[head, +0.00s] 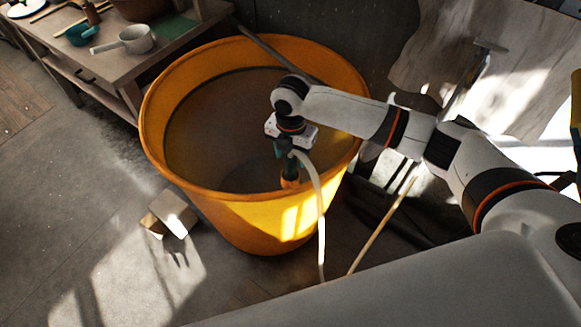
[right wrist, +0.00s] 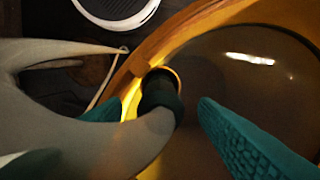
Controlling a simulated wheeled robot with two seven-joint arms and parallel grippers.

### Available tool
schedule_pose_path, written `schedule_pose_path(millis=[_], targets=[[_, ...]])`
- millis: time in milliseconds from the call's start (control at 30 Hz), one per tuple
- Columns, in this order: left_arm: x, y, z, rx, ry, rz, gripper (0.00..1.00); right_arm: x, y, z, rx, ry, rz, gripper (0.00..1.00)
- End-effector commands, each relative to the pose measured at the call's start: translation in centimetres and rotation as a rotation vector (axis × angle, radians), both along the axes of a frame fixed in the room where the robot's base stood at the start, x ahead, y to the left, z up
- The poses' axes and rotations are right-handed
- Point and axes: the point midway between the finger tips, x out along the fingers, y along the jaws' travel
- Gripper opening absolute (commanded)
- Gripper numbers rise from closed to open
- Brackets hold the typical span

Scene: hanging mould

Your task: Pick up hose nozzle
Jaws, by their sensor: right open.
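The hose nozzle (head: 290,182) is at the near rim of the yellow tub (head: 245,208), its orange end showing below my right gripper (head: 284,153). The pale hose (head: 318,210) runs from it down outside the tub. In the right wrist view the dark nozzle (right wrist: 160,92), with an orange ring at its far end, lies between the teal fingers of my open right gripper (right wrist: 160,103). The hose (right wrist: 80,85) curves across the left and partly covers the left finger. I cannot tell whether either finger touches the nozzle. My left gripper is not in view.
Dark liquid (head: 225,130) fills much of the tub. A wooden bench (head: 130,62) with a pale pan (head: 135,39) and a teal bowl (head: 80,34) stands at upper left. A small block (head: 171,213) lies on the floor left of the tub. A stick leans against the back rim.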

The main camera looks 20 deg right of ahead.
Motion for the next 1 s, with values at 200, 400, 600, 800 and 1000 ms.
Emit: schedule_pose_path(millis=[200, 400, 600, 800, 1000], targets=[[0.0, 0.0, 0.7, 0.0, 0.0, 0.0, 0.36, -0.2, 0.2, -3.0, 0.0, 0.001, -0.001, 0.54], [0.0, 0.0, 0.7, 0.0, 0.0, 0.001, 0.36, -0.2, 0.2, -3.5, 0.001, -0.001, 0.0, 0.54], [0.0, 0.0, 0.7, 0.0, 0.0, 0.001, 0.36, -0.2, 0.2, -3.5, 0.001, -0.001, 0.0, 0.38], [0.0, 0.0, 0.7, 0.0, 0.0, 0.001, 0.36, -0.2, 0.2, -3.5, 0.001, -0.001, 0.0, 0.05], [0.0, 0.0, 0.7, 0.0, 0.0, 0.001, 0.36, -0.2, 0.2, -3.4, 0.001, -0.001, 0.0, 0.0]])
